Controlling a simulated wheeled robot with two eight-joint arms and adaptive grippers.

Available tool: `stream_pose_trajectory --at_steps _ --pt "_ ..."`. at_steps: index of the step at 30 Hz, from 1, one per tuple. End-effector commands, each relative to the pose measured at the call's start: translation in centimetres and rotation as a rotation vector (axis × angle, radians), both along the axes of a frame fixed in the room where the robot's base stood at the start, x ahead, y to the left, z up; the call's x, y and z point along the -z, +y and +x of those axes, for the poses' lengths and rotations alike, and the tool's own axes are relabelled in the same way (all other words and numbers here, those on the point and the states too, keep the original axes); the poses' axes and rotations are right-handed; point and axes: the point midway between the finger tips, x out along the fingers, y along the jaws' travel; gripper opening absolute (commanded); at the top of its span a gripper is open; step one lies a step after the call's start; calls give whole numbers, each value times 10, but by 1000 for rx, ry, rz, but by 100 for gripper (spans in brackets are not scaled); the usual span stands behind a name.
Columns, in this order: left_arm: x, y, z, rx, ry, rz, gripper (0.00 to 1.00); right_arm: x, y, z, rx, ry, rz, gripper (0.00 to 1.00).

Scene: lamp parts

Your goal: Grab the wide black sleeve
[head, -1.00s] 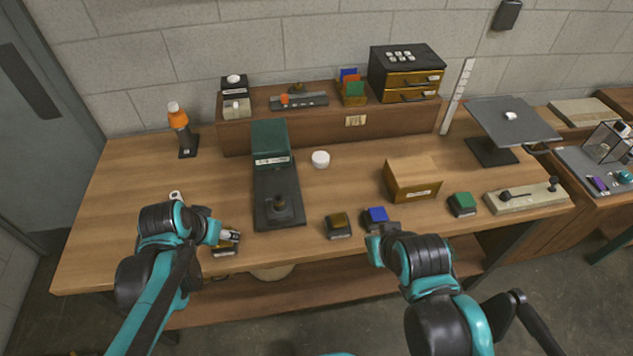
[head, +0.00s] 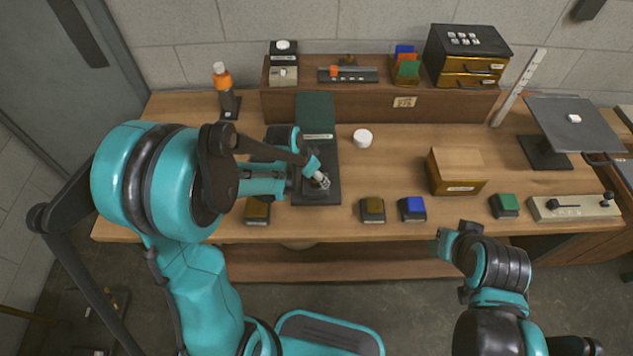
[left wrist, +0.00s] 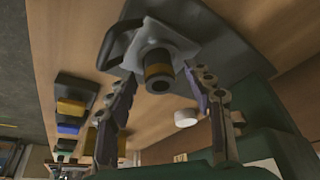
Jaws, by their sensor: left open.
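A short dark cylinder with a brass-coloured band (left wrist: 158,84) stands out from a pale square piece in the left wrist view; I cannot tell for sure that it is the wide black sleeve. Behind it is the dark base plate (left wrist: 195,30), which also shows in the head view (head: 325,198). My left gripper (left wrist: 165,85) is open, with its fingers on either side of the cylinder and no clear contact. In the head view the left gripper (head: 319,181) is over the dark plate and hides most of what stands there. My right gripper (head: 443,239) is at the table's front edge, away from the plate.
A green block (head: 315,113) stands at the plate's back end. A white round piece (head: 362,138) is to its right. Small yellow-topped (head: 373,206) and blue-topped (head: 412,206) blocks lie right of the plate. A wooden box (head: 457,172) stands farther right. A raised shelf (head: 400,101) runs along the back.

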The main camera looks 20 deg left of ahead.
Motion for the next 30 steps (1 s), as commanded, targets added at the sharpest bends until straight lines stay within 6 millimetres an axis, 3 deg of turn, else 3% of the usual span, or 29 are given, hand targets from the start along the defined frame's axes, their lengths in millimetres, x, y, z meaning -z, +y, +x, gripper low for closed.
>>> stream_pose_trajectory --at_steps 9,15,25,30 --pt "6 -1 2 -1 0 0 52 2 0 0 0 0 0 0" --pt "6 -1 2 -1 0 0 3 2 0 0 0 0 0 0" --pt "5 -1 2 -1 0 0 0 2 0 0 0 0 0 0" --pt "-6 -1 2 -1 -1 0 0 -4 0 0 0 0 0 0"
